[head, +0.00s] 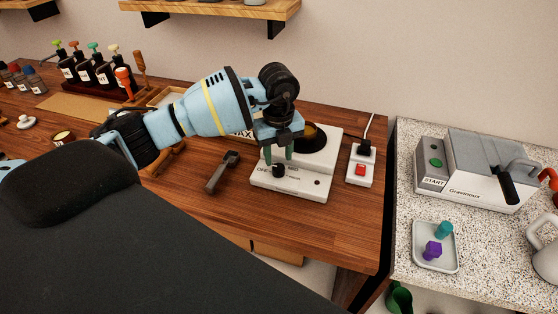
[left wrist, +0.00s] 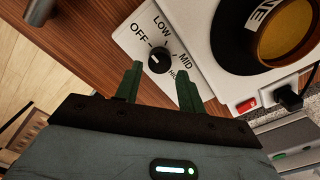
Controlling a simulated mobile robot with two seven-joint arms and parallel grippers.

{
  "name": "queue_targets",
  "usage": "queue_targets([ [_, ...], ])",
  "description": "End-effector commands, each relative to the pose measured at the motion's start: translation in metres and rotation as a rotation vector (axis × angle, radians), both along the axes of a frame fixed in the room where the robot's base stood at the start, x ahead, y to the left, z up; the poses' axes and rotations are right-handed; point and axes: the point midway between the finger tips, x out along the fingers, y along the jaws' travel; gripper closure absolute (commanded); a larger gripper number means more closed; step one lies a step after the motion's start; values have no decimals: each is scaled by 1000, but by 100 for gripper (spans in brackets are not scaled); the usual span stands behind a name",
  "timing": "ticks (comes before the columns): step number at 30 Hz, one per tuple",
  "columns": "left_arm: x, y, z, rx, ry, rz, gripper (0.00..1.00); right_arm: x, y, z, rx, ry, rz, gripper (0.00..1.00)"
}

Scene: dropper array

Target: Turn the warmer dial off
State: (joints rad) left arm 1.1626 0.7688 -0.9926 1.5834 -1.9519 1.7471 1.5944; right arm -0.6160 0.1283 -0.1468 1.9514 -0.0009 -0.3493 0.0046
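The white wax warmer (head: 318,182) stands on the wooden counter, with its round amber pot at the back. Its black dial (head: 279,170) is on the front panel. The dial also shows in the left wrist view (left wrist: 161,59), ringed by the labels OFF, LOW, MID and one partly hidden label. I cannot tell for certain which label its small white mark points to. My left gripper (head: 278,155) is open and points down just above the dial. Its green fingers (left wrist: 158,72) are apart with nothing between them that I can see held. My right gripper is out of view.
A power strip (head: 361,165) with a red switch and a black plug is right of the warmer. A dark-handled tool (head: 222,172) lies to its left. Pump bottles (head: 85,72) stand at the back left. A speckled counter (head: 471,245) is at right.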

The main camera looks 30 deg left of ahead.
Motion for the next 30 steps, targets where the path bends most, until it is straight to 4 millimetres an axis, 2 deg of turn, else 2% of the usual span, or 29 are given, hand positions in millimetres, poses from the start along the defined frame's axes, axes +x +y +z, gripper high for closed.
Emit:
queue_targets([
  [4, 1, 0, 25, -1, -5, 1, 61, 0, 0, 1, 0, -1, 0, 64],
  [10, 0, 0, 43, 0, -3, 2, 61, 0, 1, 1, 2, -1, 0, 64],
  [30, 0, 1, 45, 0, -1, 2, 61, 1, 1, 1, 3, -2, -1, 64],
])
